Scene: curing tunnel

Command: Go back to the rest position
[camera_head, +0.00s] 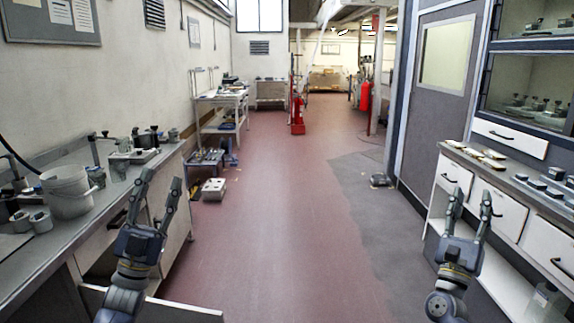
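My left gripper (158,203) is in the lower left of the head view, pointing up with its two fingers spread apart and nothing between them. It appears in front of the left workbench's drawers. My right gripper (470,212) is in the lower right, also pointing up, with its fingers apart and empty. It appears in front of the white drawers on the right. Both arms come in from the bottom edge. The task names no object.
A left workbench (72,238) carries a white bucket (68,190) and metal parts; an open drawer (150,303) juts out below. A right counter (505,178) has drawers. The red floor (265,215) between is mostly clear, with a grey box (214,190) at left.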

